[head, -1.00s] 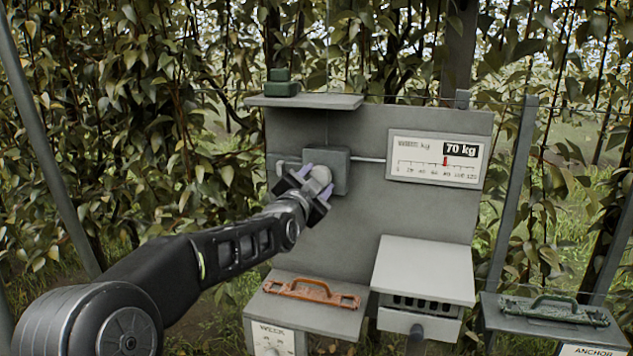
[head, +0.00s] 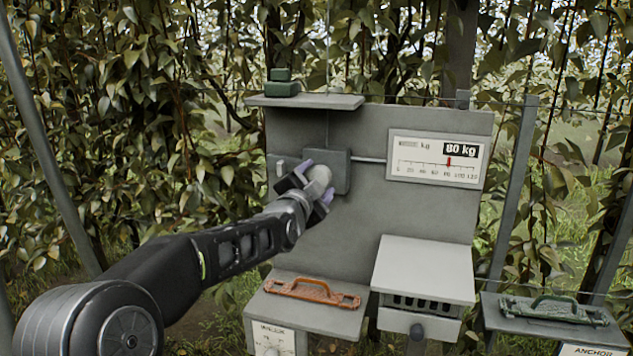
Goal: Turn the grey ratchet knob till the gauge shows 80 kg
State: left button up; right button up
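The grey ratchet knob (head: 321,173) sits on the front of a dark grey box (head: 338,166) on the upright panel. My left gripper (head: 314,187) is at the knob, its purple-padded fingers on either side of it, and looks closed around it. The fingers partly hide the knob. The gauge (head: 436,160) at the upper right of the panel reads 80 kg, and its red marker stands right of the middle of the scale. My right gripper is not in view.
A shelf (head: 305,101) with a green block (head: 281,84) tops the panel. Below are an orange tool (head: 311,292), a light grey lidded box (head: 423,270) and a green tool (head: 553,310) on another box. Leafy branches and wires stand behind.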

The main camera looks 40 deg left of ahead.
pick_arm(q)
jog(key=shift+o, duration=0.4)
jog(key=b+v, duration=0.1)
jog(key=v, duration=0.6)
jog(key=shift+s+d, duration=0.15)
jog(key=shift+s, duration=0.25)
